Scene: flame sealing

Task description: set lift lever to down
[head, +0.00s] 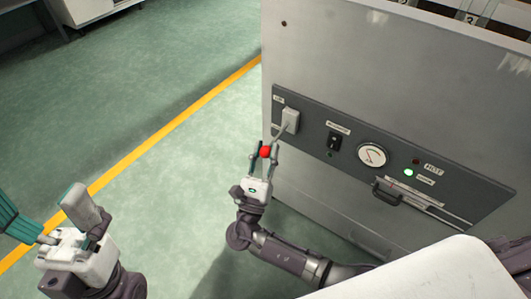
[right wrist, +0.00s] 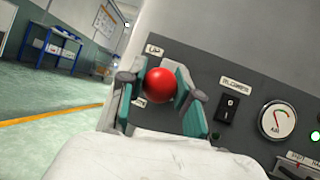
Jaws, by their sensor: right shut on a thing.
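The lift lever has a red ball knob (head: 265,152) on a grey rod (head: 280,134) that comes out of a white housing (head: 290,120) on the machine's dark panel. The rod slopes down and left from the housing in the head view. My right gripper (head: 264,156) is shut on the red knob, one finger on each side. In the right wrist view the knob (right wrist: 158,85) sits between the teal finger pads, with the housing mostly hidden behind. My left gripper (head: 62,222) is at the lower left, away from the panel; its fingertips are partly out of frame.
The dark control panel (head: 345,172) also carries a black switch (head: 334,141), a round gauge (head: 372,155), a lit green lamp (head: 408,172) and a black handle (head: 386,193). The green floor left of the machine is clear.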

